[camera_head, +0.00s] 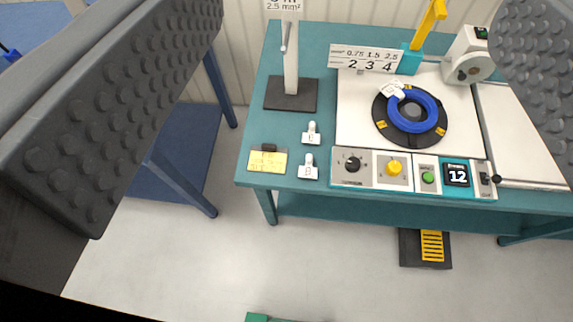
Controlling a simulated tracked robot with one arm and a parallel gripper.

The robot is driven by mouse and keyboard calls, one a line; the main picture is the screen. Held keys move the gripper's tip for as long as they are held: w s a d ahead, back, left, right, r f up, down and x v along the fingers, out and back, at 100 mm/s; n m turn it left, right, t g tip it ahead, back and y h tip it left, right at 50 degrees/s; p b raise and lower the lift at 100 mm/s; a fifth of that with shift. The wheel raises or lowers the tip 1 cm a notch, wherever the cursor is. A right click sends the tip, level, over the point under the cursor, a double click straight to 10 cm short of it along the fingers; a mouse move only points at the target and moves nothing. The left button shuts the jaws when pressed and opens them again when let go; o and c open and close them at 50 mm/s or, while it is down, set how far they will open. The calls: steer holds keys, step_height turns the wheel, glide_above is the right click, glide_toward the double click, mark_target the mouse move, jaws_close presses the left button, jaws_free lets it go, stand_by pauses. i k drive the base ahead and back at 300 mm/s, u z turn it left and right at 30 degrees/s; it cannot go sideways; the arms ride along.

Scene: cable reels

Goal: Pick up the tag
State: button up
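Two small white tags with raised knobs lie on the teal workbench, left of the control panel. The upper tag (311,134) seems to read E, and the lower tag (308,172) seems to read B. Another small white tag-like piece (393,90) sits at the upper left of the blue cable coil (431,103). The frame does not show which one is the task's tag. My gripper (355,45) is wide open, with its dark studded fingers at the left and right edges. Nothing is between them, and the bench is well beyond them.
The teal bench (262,115) carries a yellow card (260,162) with a black clip, a sign post on a dark base (280,104), a control panel (372,184) and a number plate (362,52).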

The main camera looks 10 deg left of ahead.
mark_target(307, 171)
steer(key=u, duration=2.05)
steer(key=k, duration=0.75)
steer(key=z, duration=2)
steer(key=i, duration=0.9)
